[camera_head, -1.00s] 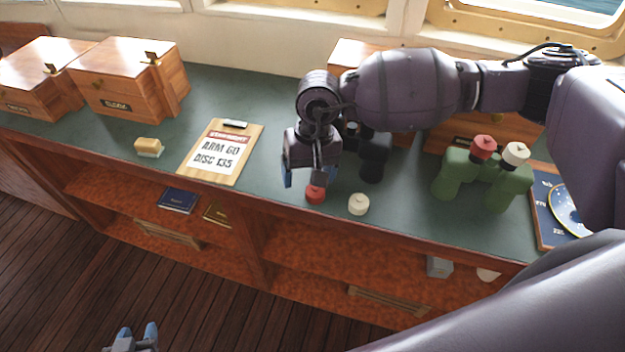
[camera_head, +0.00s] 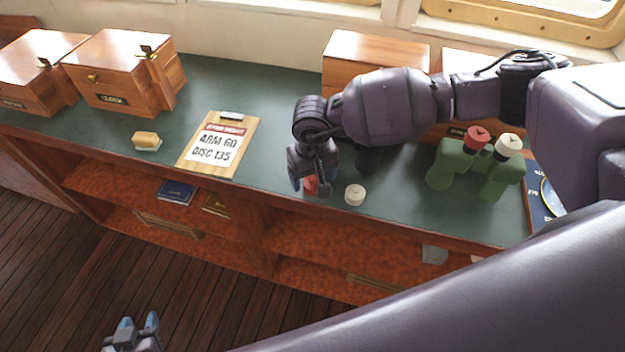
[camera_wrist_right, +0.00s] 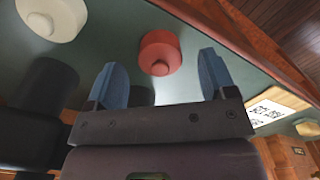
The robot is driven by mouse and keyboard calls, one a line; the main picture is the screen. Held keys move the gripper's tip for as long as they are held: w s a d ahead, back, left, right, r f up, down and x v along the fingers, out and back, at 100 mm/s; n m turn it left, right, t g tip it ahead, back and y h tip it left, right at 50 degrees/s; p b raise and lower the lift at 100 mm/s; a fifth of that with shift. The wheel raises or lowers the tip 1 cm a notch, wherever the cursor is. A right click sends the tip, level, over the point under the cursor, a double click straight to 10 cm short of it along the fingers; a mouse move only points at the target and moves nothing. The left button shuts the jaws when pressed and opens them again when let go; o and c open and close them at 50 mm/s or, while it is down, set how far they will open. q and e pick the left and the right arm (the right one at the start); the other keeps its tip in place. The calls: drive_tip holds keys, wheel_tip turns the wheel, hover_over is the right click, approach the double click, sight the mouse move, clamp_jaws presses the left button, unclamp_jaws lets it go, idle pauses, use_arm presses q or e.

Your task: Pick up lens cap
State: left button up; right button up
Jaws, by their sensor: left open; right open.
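A red lens cap (camera_head: 311,186) lies on the green counter top near its front edge, partly hidden by my right gripper (camera_head: 309,186). In the right wrist view the red cap (camera_wrist_right: 160,53) shows between and just beyond the two blue fingertips of the open right gripper (camera_wrist_right: 162,75). It is not clear whether the fingers touch it. A white lens cap (camera_head: 355,195) lies to its right, and it also shows at the top left of the right wrist view (camera_wrist_right: 52,17). My left gripper (camera_head: 138,325) is open and empty, low over the floor.
Green binoculars (camera_head: 474,166) with a red and a white cap stand to the right. Dark binoculars (camera_wrist_right: 35,115) stand close to the right gripper, mostly hidden by my arm in the head view. A clipboard (camera_head: 218,145) and yellow-topped block (camera_head: 146,141) lie to the left.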

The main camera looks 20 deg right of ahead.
drive_tip(key=shift+f, duration=1.1)
drive_tip(key=c, duration=1)
drive_tip(key=shift+r, duration=0.15)
